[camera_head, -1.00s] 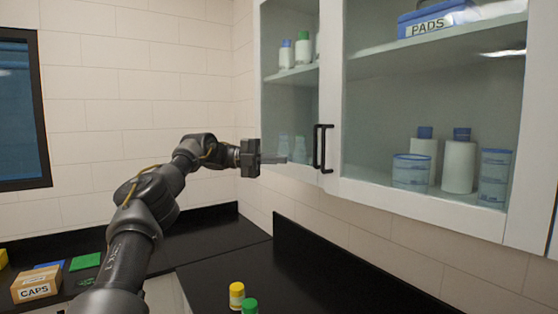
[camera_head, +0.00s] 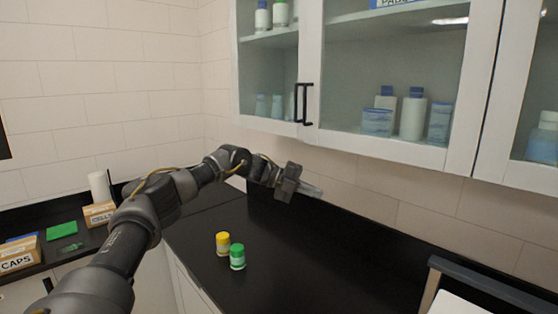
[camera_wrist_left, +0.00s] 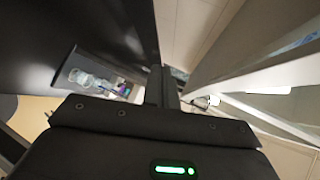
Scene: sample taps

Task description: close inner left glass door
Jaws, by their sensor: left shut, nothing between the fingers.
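The left glass door (camera_head: 267,78) of the wall cabinet and the wider glass door (camera_head: 392,85) beside it meet at two dark upright handles (camera_head: 303,104). Their lower edges look nearly in line; I cannot tell whether a small gap is left. My left gripper (camera_head: 312,191) is below the cabinet and the handles, over the back of the black counter, apart from both doors. Its fingers are together and empty. They also show in the left wrist view (camera_wrist_left: 165,88), with pale cabinet parts to their right. My right gripper is not in view.
A yellow-capped bottle (camera_head: 223,243) and a green-capped bottle (camera_head: 237,257) stand on the black counter (camera_head: 290,265). A CAPS box (camera_head: 18,256) is at the left. A grey-framed object (camera_head: 480,285) is at the lower right. Bottles stand behind the glass.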

